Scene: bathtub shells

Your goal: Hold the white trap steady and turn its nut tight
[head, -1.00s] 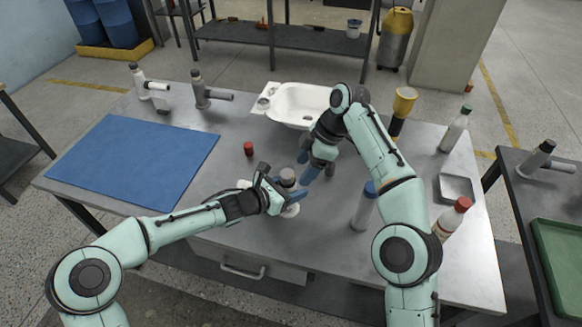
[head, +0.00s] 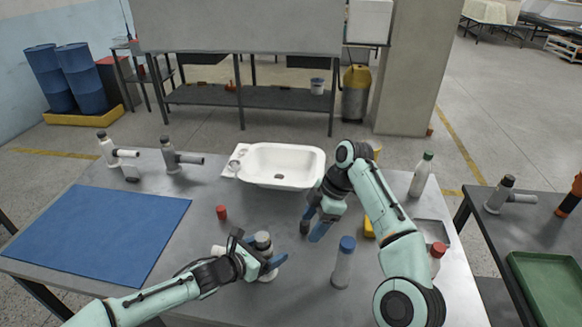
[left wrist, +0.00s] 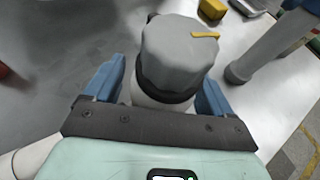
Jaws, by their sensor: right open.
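The white trap (head: 219,251) stands on the metal table in the head view, with a grey nut (head: 263,240) on top. In the left wrist view the grey nut (left wrist: 180,52), with a yellow mark, sits above the white body (left wrist: 160,101). My left gripper (head: 262,262) has its blue fingers on both sides of the body below the nut, and appears shut on it; the exact contact is partly hidden. In the left wrist view the left gripper (left wrist: 162,92) shows both fingers. My right gripper (head: 314,228) is open and empty, right of the nut and apart from it.
A red cap (head: 221,212) lies left of the trap. A blue-capped bottle (head: 343,265) stands to the right. A white basin (head: 285,165) is behind, a blue mat (head: 100,232) at left. A yellow object (head: 369,226) is partly hidden by my right arm.

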